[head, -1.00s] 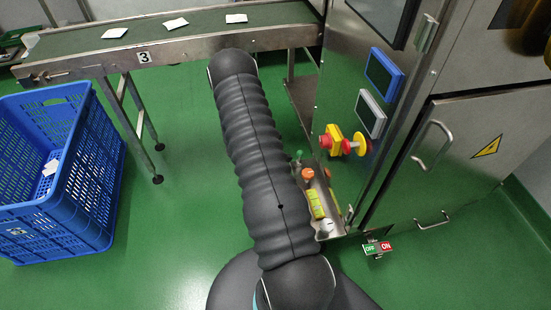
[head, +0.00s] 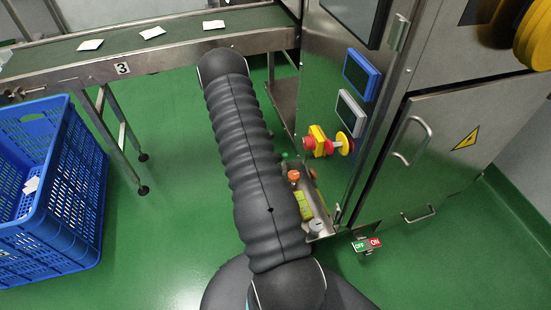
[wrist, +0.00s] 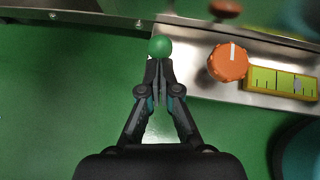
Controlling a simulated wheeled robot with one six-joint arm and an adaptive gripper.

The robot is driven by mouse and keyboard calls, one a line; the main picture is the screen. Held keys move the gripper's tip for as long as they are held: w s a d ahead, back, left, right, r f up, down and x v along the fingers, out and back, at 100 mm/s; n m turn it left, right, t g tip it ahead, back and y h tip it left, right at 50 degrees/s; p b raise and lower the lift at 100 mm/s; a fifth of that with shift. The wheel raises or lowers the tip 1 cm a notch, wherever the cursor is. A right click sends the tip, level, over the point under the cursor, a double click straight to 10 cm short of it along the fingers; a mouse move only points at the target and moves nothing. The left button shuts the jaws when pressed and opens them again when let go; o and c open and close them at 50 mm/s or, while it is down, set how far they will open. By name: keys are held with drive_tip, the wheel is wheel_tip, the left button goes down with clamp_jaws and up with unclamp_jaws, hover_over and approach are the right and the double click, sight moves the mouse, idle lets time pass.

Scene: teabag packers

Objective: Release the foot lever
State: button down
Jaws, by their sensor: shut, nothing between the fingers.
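A small pedal-like lever with a green OFF and a red ON label (head: 366,245) sits low at the machine's front base; I take it to be the foot lever. It is not in the wrist view. My gripper (wrist: 162,75) is shut and empty in the wrist view; my arm hides it in the head view. Its fingertips point at a round green knob (wrist: 160,47) at the edge of a steel panel (wrist: 205,85). The tips look very close to the knob; I cannot tell whether they touch. The green knob shows partly beside my arm in the head view (head: 284,155).
An orange dial (wrist: 228,62) and a yellow level gauge (wrist: 281,82) sit on the panel, right of my gripper. The steel machine (head: 440,150) stands right, a conveyor (head: 170,45) at the back, a blue crate (head: 75,190) left. Green floor between is clear.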

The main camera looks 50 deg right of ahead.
sight(287, 155)
drive_tip(key=shift+s+d+r, duration=0.1)
drive_tip(key=shift+s+d+r+t+y+p, duration=0.35)
drive_tip(key=shift+d+y, duration=0.2)
drive_tip(key=shift+y, duration=0.2)
drive_tip(key=shift+s+d+r+t+y+p, duration=0.1)
drive_tip(key=shift+s+d+t+y+p, duration=0.1)
drive_tip(key=shift+d+t+y, duration=0.45)
drive_tip(key=shift+s+d+m+y, duration=0.15)
drive_tip(key=shift+m+y, duration=0.15)
drive_tip(key=shift+y, duration=0.3)
drive_tip(key=shift+s+d+f, duration=0.1)
drive_tip(key=shift+d+f, duration=0.05)
drive_tip(key=shift+d, duration=0.05)
drive_tip(key=shift+s+d, duration=0.1)
drive_tip(key=shift+d, duration=0.05)
